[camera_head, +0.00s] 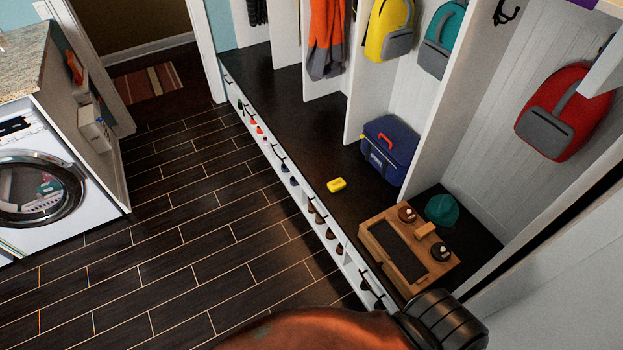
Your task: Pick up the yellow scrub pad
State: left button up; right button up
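The yellow scrub pad (337,185) is a small bright block lying flat on the dark bench top, close to the bench's front edge. Nothing covers it, and bare bench surrounds it. Neither my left gripper nor my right gripper shows in the head view, so I see nothing holding or touching the pad.
The dark bench (290,108) runs along cubbies with hanging backpacks. A blue lunch bag (389,150) stands behind the pad to the right. A wooden tray (379,258) and teal cap (442,209) lie nearer. Shoes fill the shelf below. Left of it, the wood floor (190,220) is clear.

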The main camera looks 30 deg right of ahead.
aim_at(334, 186)
jog(key=z, duration=0.05)
jog(key=i, duration=0.65)
jog(key=z, duration=0.75)
jog(key=i, duration=0.6)
jog(key=z, duration=0.6)
